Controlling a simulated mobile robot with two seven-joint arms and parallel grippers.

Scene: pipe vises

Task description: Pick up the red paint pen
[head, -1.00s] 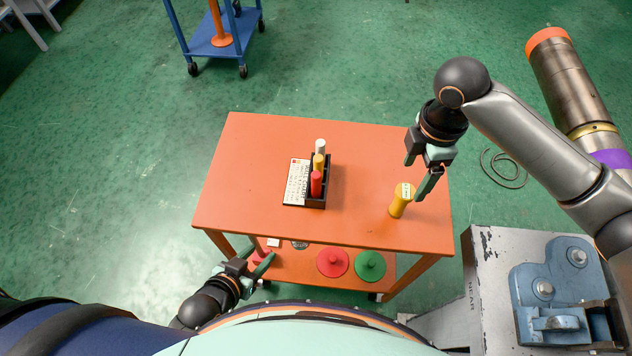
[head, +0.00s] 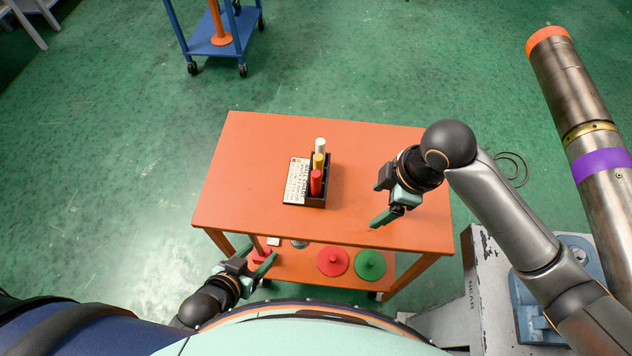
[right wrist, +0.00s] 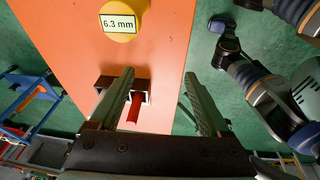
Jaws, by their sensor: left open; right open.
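In the right wrist view, the red pen (right wrist: 134,108) shows between the fingers, close to the left one. My right gripper (head: 379,200) is open and empty above the table, to the right of the holder and apart from it; its two fingers also show in the right wrist view (right wrist: 170,76). My left gripper (head: 264,262) is open and empty, low in front of the table's near edge.
A yellow pen (head: 319,162) and a white pen (head: 320,146) stand behind the red one. A white card (head: 296,181) adjoins the holder. A yellow cylinder (right wrist: 118,24) marked 6.3 mm is hidden in the head view. The table's left side (head: 245,165) is clear.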

